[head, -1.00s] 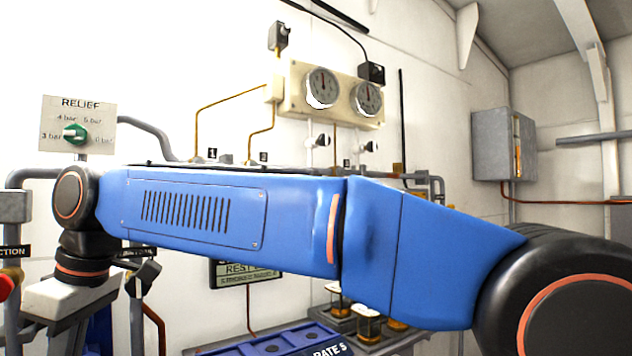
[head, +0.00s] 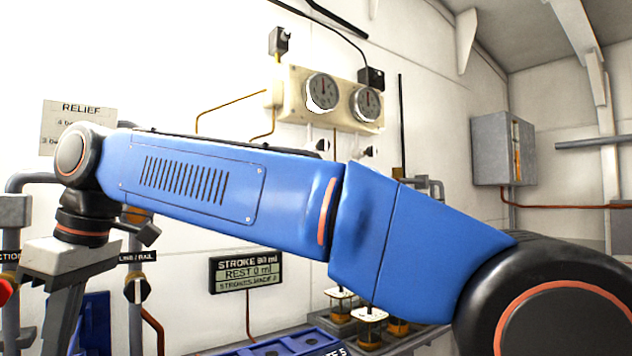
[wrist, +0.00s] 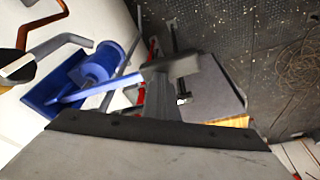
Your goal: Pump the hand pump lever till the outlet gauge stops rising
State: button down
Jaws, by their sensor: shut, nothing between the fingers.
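My gripper (head: 57,315) is low at the left of the head view, pointing down, with its fingertips cut off by the frame. In the wrist view the shut fingers (wrist: 160,88) hold nothing. A blue cylindrical pump body (wrist: 98,68) stands on a blue base left of the fingers. A blue bar (wrist: 85,93), possibly the lever, slants towards the fingers; I cannot tell whether they touch. Two round gauges, a left gauge (head: 321,92) and a right gauge (head: 366,103), hang on a cream panel. Both needles point roughly up; I cannot read which is the outlet.
A display (head: 246,273) shows stroke and rest lines. The relief plate (head: 75,122) is partly hidden by my arm. Pipes and valves stand at far left, and a grey cabinet (head: 502,148) is on the right wall. Dark riveted deck (wrist: 280,60) lies right in the wrist view.

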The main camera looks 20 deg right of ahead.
jog(key=shift+a+v, duration=0.25)
jog(key=shift+v, duration=0.8)
jog(key=shift+a+v, duration=0.25)
jog(key=shift+v, duration=0.85)
jog(key=shift+w+r, duration=0.1)
jog(key=shift+w, duration=0.05)
jog(key=shift+s+d+f+x, duration=0.35)
jog(key=shift+d+x, duration=0.9)
jog(key=shift+x, duration=4.25)
jog(key=shift+w+a+r+v, duration=0.15)
jog(key=shift+a+v, duration=0.25)
jog(key=shift+v, duration=1.45)
jog(key=shift+w+a+r+v, duration=0.1)
jog(key=shift+a+v, duration=0.35)
jog(key=shift+v, duration=1.4)
jog(key=shift+w+a+r+v, duration=0.15)
jog(key=shift+a+v, duration=0.25)
jog(key=shift+v, duration=1.45)
jog(key=shift+a+v, duration=0.2)
jog(key=shift+v, duration=0.6)
jog(key=shift+a+v, duration=0.15)
jog(key=shift+v, duration=0.6)
jog(key=shift+a+v, duration=0.2)
jog(key=shift+v, duration=0.6)
jog(key=shift+w+d+r, duration=0.1)
jog(key=shift+r, duration=0.05)
